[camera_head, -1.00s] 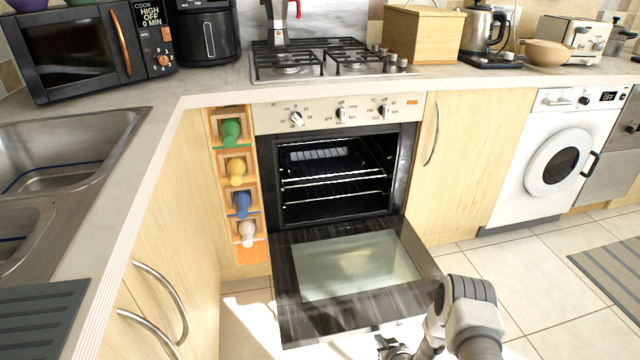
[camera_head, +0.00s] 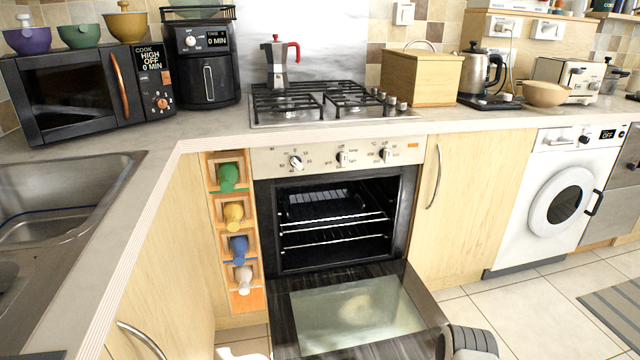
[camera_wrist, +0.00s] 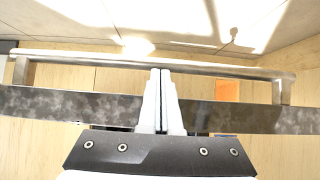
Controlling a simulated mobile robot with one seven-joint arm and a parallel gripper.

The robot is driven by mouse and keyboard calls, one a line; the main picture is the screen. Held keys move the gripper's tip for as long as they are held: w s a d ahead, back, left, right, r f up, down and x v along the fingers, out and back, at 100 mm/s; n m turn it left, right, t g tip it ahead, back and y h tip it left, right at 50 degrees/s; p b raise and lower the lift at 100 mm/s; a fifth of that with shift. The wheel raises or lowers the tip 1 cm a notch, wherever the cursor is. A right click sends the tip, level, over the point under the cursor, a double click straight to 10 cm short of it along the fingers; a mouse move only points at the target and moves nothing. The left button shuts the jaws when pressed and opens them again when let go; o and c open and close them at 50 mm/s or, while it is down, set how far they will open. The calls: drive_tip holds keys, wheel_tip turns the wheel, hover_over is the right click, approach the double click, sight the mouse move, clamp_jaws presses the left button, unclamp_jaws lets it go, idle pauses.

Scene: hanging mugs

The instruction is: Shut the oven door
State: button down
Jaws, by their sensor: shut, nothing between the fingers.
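The oven door (camera_head: 358,309) hangs open below the oven cavity (camera_head: 330,222), nearly flat, with its glass panel facing up. In the wrist view the door's dark edge (camera_wrist: 60,103) crosses the picture, with a metal bar handle (camera_wrist: 215,70) running along it. My gripper (camera_wrist: 160,73) is shut and empty, its fingertips at the handle bar. I cannot tell whether they touch it. In the head view the gripper is out of frame; only part of my arm shows at the door's front right corner.
A gas hob (camera_head: 325,103) is on the counter above. A washing machine (camera_head: 555,200) stands to the right. The oven's two racks are inside.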

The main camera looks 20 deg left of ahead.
drive_tip(key=shift+r, duration=0.2)
drive_tip(key=r+p, duration=0.3)
drive_tip(key=r, duration=0.1)
drive_tip(key=w+r+p, duration=0.1)
drive_tip(key=r+p, duration=0.2)
drive_tip(key=r, duration=0.2)
drive_tip(key=a+r+p, duration=0.1)
drive_tip(key=r+p, duration=0.2)
drive_tip(key=r, duration=0.1)
drive_tip(key=shift+w+r, duration=0.25)
drive_tip(key=shift+r, duration=0.15)
drive_tip(key=w+a+r+p, duration=0.1)
drive_tip(key=w+r+p, duration=0.1)
drive_tip(key=r, duration=0.3)
drive_tip(key=w+a+r+p, duration=0.2)
drive_tip(key=r, duration=0.4)
drive_tip(key=shift+r, duration=0.25)
drive_tip(key=shift+w+r+p, duration=0.1)
drive_tip(key=shift+p, duration=0.2)
drive_tip(key=w+a+r, duration=0.2)
drive_tip(key=w+r, duration=0.1)
drive_tip(key=r, duration=0.2)
drive_tip(key=w+a+r+b, duration=0.1)
drive_tip(key=w+a+r, duration=0.1)
drive_tip(key=w+r, duration=0.2)
drive_tip(key=shift+a+r, duration=0.4)
drive_tip(key=shift+r, duration=0.3)
drive_tip(key=shift+w, duration=0.1)
